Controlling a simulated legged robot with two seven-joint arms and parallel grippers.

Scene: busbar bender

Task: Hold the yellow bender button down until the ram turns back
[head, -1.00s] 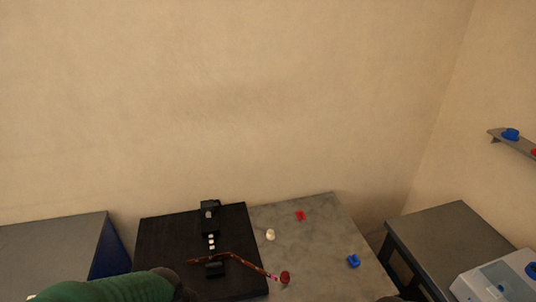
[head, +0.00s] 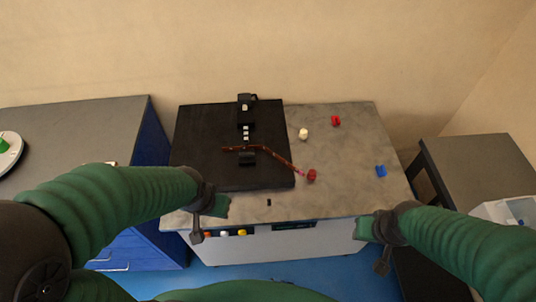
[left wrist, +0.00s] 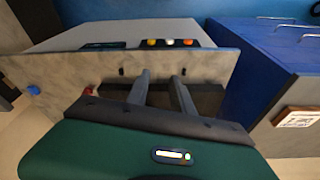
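The yellow button (head: 242,232) is the rightmost of three on the bench's front panel. It is also in the left wrist view (left wrist: 152,42), leftmost in that turned view. My left gripper (head: 208,216) is at the bench's front edge, left of the yellow button and apart from it. Its fingers (left wrist: 160,76) are spread and empty in the left wrist view. My right gripper (head: 374,246) is by the bench's front right corner; its fingers are unclear. The bender (head: 203,121) is a black plate with black blocks. A bent copper bar (head: 275,155) lies across it.
White (head: 224,233) and orange (head: 209,234) buttons sit beside the yellow one. A white piece (head: 304,133), red pieces (head: 335,120) and a blue piece (head: 380,171) are on the grey top. A blue cabinet (head: 156,146) stands left, a dark table (head: 485,165) right.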

